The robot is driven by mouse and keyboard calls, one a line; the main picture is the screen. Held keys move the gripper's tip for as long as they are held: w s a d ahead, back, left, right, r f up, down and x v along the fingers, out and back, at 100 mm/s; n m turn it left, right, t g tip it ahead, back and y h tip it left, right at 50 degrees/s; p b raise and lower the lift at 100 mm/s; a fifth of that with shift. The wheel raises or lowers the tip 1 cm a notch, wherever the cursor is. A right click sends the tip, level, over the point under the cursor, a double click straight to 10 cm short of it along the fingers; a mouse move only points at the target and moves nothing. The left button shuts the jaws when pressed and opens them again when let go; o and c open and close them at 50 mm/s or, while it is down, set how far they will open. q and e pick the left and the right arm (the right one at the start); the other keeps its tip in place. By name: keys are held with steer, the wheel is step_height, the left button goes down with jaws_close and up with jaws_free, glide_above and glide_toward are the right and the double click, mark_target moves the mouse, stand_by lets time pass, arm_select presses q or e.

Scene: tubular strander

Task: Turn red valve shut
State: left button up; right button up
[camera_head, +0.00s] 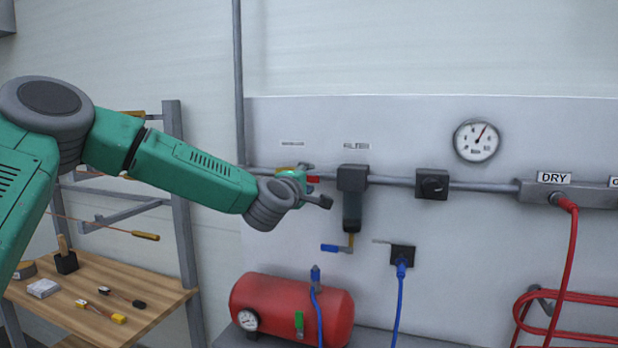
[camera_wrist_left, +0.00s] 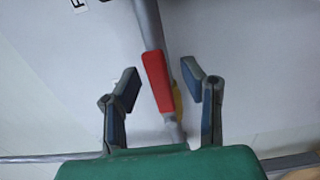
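The red valve handle (camera_head: 313,180) shows as a small red patch on the grey horizontal pipe, left of the filter. In the left wrist view, the red handle (camera_wrist_left: 157,82) lies along the pipe, with a bit of yellow valve body (camera_wrist_left: 178,98) beside it. My left gripper (camera_head: 317,186) is at the valve and hides most of it in the head view. In the left wrist view, my left gripper (camera_wrist_left: 160,78) is open, with one finger on each side of the handle and a gap to both. My right gripper is in neither view.
The filter (camera_head: 352,178) hangs from the pipe just right of my left gripper. A blue-handled tap (camera_head: 332,248) is below it. A red tank (camera_head: 290,307) with a gauge stands lower down. A wooden workbench (camera_head: 150,285) with tools is at left.

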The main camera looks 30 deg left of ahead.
arm_select(q)
steer(key=shift+w+a+f, duration=0.15)
steer(key=shift+w+a, duration=0.05)
steer(key=shift+a, duration=0.35)
steer(key=shift+d, duration=0.2)
jaws_close()
steer(key=shift+d, duration=0.1)
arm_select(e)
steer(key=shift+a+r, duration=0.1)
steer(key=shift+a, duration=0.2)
